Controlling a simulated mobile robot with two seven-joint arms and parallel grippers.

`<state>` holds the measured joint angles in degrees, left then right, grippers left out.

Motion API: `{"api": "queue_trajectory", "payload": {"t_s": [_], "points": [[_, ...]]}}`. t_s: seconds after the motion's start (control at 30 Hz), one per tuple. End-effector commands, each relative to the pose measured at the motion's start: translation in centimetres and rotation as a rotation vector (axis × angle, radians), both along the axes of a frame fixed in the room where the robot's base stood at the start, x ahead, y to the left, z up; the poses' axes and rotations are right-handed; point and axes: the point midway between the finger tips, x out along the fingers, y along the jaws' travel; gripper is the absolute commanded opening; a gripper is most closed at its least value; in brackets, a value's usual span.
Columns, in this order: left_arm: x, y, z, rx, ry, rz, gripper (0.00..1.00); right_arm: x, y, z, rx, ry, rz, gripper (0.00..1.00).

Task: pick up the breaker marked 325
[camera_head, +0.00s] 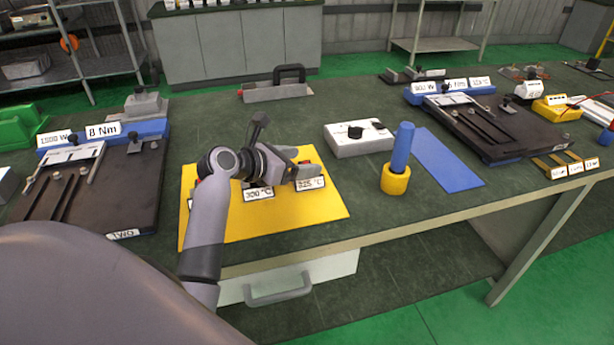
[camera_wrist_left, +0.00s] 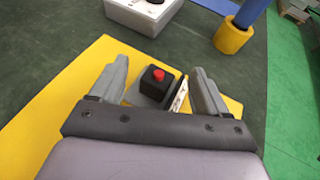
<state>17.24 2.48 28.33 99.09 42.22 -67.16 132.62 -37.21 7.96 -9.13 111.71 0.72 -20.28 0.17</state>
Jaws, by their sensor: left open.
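The breaker marked 325 (camera_head: 309,183) stands on the yellow mat (camera_head: 318,208) in the head view, at the right of the row. In the left wrist view a black breaker with a red button (camera_wrist_left: 156,84) and a white label sits between the fingers of my left gripper (camera_wrist_left: 160,88). My left gripper, also in the head view (camera_head: 296,165), is open around it from above; I cannot tell whether the fingers touch it. The breaker marked 300 (camera_head: 258,194) stands to its left on the mat, partly hidden by my arm. My right gripper is not in view.
A white box with a black knob (camera_head: 358,137) lies behind and right of the mat. A blue cylinder (camera_head: 403,147) stands in a yellow ring (camera_head: 395,180), beside a blue mat (camera_head: 447,160). Dark fixtures stand at left (camera_head: 125,190) and right (camera_head: 510,128).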

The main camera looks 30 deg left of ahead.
Motion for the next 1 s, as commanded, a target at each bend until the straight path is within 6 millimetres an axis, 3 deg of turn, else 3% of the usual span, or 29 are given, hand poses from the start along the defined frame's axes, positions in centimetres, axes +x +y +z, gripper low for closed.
{"api": "queue_trajectory", "payload": {"t_s": [0.27,0.37,0.47,0.5,0.8,1.0], "points": [[0.3,-0.1,-0.2,0.001,0.001,0.0,0.76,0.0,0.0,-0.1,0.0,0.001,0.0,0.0],[0.3,-0.1,-0.2,0.001,0.001,0.0,0.5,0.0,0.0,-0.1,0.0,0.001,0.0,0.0],[0.3,-0.1,-0.2,0.001,0.001,0.0,0.17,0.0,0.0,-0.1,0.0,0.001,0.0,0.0],[0.3,-0.1,-0.2,0.001,0.001,0.0,0.13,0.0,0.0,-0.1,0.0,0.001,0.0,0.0],[0.3,-0.1,0.1,0.001,-0.001,0.001,0.12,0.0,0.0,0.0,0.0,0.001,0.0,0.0],[0.4,-0.1,1.9,0.002,-0.005,0.0,0.12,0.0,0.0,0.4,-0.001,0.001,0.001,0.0]]}}
